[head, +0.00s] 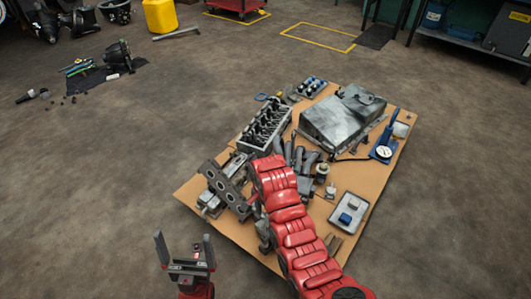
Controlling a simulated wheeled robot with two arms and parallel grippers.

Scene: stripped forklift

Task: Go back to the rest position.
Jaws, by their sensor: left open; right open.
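My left gripper (184,249) is at the bottom left of the head view, its two dark fingers pointing up and apart. It is open and empty, over bare floor just left of the cardboard sheet. My red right arm reaches from the bottom right up over the cardboard.
The cardboard sheet (375,203) holds a cylinder head (265,124), a grey metal housing (340,120), a grey flanged part (225,185), a blue gauge tool (385,146) and a small tray (349,212). A yellow can (160,16) stands far back.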

